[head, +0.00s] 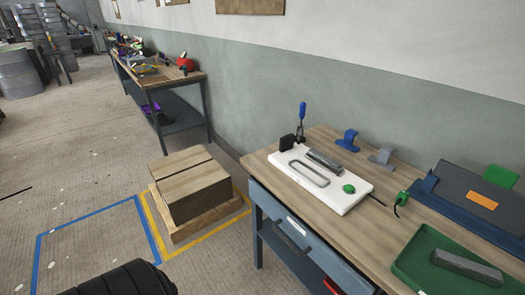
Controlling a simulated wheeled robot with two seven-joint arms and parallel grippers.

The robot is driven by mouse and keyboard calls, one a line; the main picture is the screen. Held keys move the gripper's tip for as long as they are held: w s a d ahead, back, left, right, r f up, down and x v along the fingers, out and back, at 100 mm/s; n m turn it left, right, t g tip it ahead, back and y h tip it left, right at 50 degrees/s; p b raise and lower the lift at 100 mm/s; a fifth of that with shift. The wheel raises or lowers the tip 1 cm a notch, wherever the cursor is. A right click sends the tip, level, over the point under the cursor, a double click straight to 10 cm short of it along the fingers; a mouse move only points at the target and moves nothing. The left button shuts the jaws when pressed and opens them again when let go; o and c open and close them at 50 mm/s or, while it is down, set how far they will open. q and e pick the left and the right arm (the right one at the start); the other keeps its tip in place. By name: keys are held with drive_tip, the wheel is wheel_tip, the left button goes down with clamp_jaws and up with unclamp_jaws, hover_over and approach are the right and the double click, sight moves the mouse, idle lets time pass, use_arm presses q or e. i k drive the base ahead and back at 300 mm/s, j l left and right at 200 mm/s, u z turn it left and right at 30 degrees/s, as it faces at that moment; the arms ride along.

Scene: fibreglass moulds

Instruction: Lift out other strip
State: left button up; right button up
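A white fixture board (340,203) lies on the wooden workbench (372,233). A grey strip (325,161) sits on the far side of the board. Beside it, on the near side, is an empty oval outline (306,173), perhaps a slot. A toggle clamp with a blue upright handle (302,112) stands at the board's far left end. A green knob or button (348,188) is at its right end. Another grey strip (467,265) lies in a green tray (412,250) at the bench's front right. Neither of my grippers shows.
A blue and a grey bracket (383,155) stand behind the board. A dark blue flat device (462,193) is at the right. Another bench (160,78) stands further back. Open floor lies left.

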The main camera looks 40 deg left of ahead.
sight(336, 167)
drive_tip(key=u, duration=0.8)
